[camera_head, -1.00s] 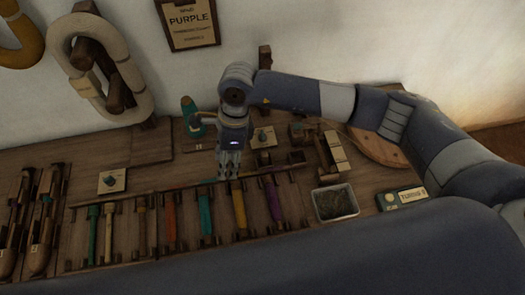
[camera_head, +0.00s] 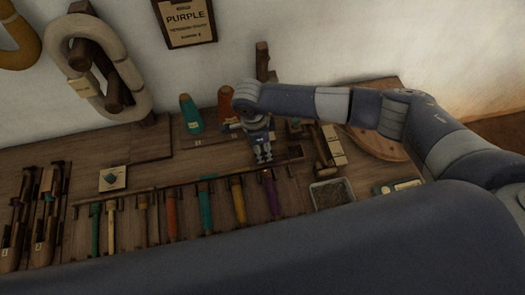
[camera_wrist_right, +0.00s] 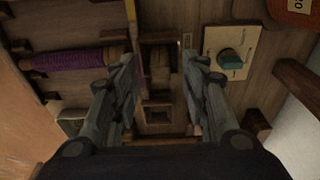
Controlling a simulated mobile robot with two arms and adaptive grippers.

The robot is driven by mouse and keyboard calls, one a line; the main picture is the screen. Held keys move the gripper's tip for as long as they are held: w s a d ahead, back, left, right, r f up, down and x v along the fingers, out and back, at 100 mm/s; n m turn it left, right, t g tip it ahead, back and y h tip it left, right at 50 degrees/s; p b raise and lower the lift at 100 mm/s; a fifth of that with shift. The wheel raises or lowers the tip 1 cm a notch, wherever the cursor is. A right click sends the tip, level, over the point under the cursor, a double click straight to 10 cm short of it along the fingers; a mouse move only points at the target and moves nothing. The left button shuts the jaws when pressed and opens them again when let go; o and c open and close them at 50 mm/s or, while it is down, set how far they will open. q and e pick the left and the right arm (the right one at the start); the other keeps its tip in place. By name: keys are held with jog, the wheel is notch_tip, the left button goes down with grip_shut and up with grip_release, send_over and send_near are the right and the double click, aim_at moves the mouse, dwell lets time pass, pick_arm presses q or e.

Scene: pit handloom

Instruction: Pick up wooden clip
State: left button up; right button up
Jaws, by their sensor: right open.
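My right gripper (camera_head: 263,157) is open above the bench, near the far end of the purple spool (camera_head: 271,190). In the right wrist view its two fingers (camera_wrist_right: 158,100) stand apart, pointing down at the bench. Between them lies a small light-brown wooden piece (camera_wrist_right: 160,66) in a dark wooden frame, apparently the wooden clip. The fingers do not visibly touch it. In the head view I cannot make the clip out, with the gripper there. My left gripper is not in view.
The purple spool also shows in the right wrist view (camera_wrist_right: 84,58). A card with a teal knob (camera_wrist_right: 231,51) lies on the other side. An orange cone (camera_head: 227,103) and a teal cone (camera_head: 191,113) stand by the wall. A tray (camera_head: 344,183) is at the right.

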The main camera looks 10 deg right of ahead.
jog(key=shift+d+f, duration=0.1)
jog(key=shift+f, duration=0.95)
jog(key=c, duration=0.9)
jog(key=shift+r, duration=0.1)
jog(key=shift+w+r, duration=0.1)
jog(key=shift+r, duration=0.35)
notch_tip(320, 180, up, 2)
jog(key=shift+r+b, duration=0.1)
jog(key=shift+b, duration=0.45)
jog(key=s+a+b, duration=0.1)
jog(key=s+a, duration=0.1)
jog(key=s, duration=0.2)
jog(key=s+a+r+b, duration=0.1)
jog(key=s+a, duration=0.2)
jog(key=s, duration=0.2)
jog(key=s+a+b, duration=0.1)
jog(key=s+a, duration=0.2)
jog(key=s, duration=0.2)
jog(key=shift+r, duration=0.35)
